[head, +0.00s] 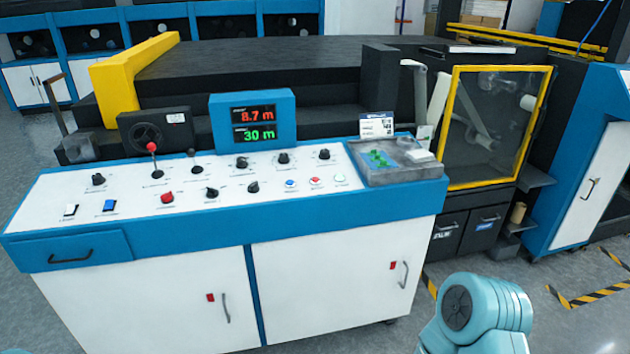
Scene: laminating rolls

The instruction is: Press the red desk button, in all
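The control desk (230,221) has a white sloped top and blue edges. On its top, a red mushroom-shaped button (167,197) stands left of the middle. A small flat red button (316,181) sits toward the right, between a blue button (291,183) and a pale green one (340,178). A lever with a red ball top (152,147) stands at the back left. Neither gripper is in view. A teal link of my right arm shows at the bottom right, clear of the desk.
Several black knobs stand around the buttons. A display (253,120) at the desk's back reads 8.7 m and 30 m. A grey tray (398,176) with green bits lies at the right end. A yellow-framed machine window (490,125) is behind. Open floor shows at the lower right.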

